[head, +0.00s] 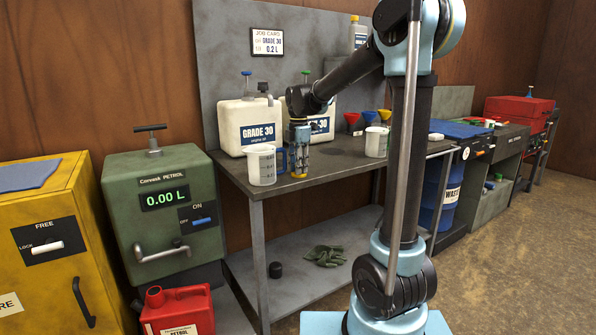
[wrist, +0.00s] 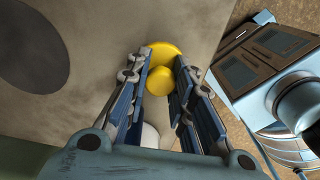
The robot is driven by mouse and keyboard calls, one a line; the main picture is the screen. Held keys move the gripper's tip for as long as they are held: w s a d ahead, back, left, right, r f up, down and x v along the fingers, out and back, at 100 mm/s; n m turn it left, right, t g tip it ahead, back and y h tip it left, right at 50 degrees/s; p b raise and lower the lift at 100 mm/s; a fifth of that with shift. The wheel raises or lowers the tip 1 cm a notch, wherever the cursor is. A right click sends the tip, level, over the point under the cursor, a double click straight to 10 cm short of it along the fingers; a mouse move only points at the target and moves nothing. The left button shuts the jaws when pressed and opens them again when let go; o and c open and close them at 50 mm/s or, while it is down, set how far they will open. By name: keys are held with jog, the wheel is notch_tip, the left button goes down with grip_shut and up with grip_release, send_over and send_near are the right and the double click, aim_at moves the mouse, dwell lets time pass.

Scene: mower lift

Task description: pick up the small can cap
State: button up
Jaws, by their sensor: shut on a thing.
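My gripper (head: 299,172) points down over the front part of the workbench (head: 330,174), just right of a clear measuring jug (head: 262,166). In the wrist view its fingers (wrist: 160,82) are shut on a yellow piece, a round knob on a wider disc, which I take to be the small can cap (wrist: 163,51). The fingers cover its sides. The cap is at the fingertips, low over the grey bench top; I cannot tell whether it touches it. In the head view the fingers mostly hide it.
White GRADE 30 cans (head: 248,125) stand behind my gripper. A second jug (head: 376,142) and coloured funnels (head: 352,118) are to the right. A small bottle (head: 360,38) sits high at the back. Gloves (head: 325,256) lie on the lower shelf. The bench's front edge is close.

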notch_tip(320, 180, up, 18)
dwell(0.5)
